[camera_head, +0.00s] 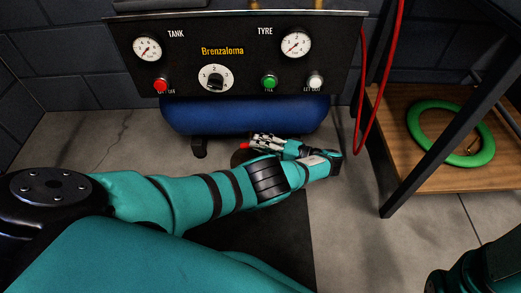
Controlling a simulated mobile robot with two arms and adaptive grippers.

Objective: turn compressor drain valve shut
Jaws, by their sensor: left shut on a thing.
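The compressor has a blue tank (245,116) under a black control panel (235,55). A small red piece (244,146), which looks like the drain valve's handle, shows just below the tank at the tips of my left gripper (257,142). That gripper points left, with its fingers shut on the red handle. Most of the valve is hidden by the fingers, so I cannot tell its angle. My right gripper is not in view; only part of my right arm shows at the lower right.
The panel carries two gauges (147,49), a dial (215,79), and red, green and white buttons. A red hose (364,110) hangs right of the tank. A wooden shelf (400,110) with black legs holds a green ring (483,149). Concrete floor (85,140) is clear at left.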

